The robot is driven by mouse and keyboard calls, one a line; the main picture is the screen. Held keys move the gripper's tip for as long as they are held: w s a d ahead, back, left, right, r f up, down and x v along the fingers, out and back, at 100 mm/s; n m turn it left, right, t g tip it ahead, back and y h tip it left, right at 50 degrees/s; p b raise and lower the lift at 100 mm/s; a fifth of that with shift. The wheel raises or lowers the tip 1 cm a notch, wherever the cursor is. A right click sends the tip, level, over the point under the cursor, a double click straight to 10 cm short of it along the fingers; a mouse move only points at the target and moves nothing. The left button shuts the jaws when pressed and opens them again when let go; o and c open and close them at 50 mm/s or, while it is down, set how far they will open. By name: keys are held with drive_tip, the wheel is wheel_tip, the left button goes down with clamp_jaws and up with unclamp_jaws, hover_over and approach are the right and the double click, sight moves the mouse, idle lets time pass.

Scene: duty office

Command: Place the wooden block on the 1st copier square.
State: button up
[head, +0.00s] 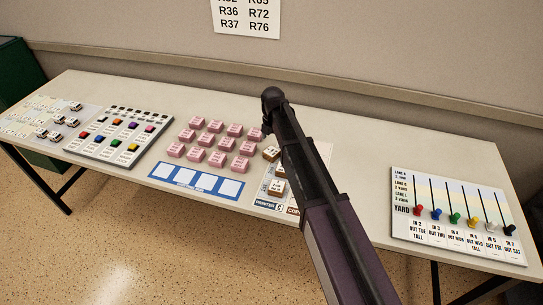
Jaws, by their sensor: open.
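Two small wooden blocks with brown sides and white labelled tops show in the head view, just left of my arm. One wooden block (271,153) is farther back and the other wooden block (277,187) is nearer the front. The nearer one rests on a pale sheet (264,188) with a printer label (266,204) and a partly covered copier label (292,211) on its front edge. My dark arm crosses over this sheet and hides its right part, so the copier squares are hidden. My gripper's fingers cannot be made out; the arm's far end hides them.
Several pink blocks (216,158) stand in rows left of the sheet, behind a blue strip with white squares (197,183). A board of coloured pieces (122,134) and a sheet with toy vehicles (42,118) lie farther left. A peg board (455,217) lies right.

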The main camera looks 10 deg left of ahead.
sight(271, 151)
drive_tip(key=shift+f, duration=0.15)
drive_tip(key=f+b, duration=0.3)
drive_tip(key=shift+s+a+f+b, duration=0.15)
drive_tip(key=shift+s+f+b, duration=0.05)
drive_tip(key=shift+s+b, duration=0.15)
drive_tip(key=shift+f+b, duration=0.75)
drive_tip(key=shift+f, duration=0.05)
drive_tip(key=c, duration=1.2)
drive_tip(key=shift+r, duration=0.25)
wheel_tip(271, 151, up, 10)
drive_tip(key=p, duration=1)
drive_tip(key=shift+f, duration=0.2)
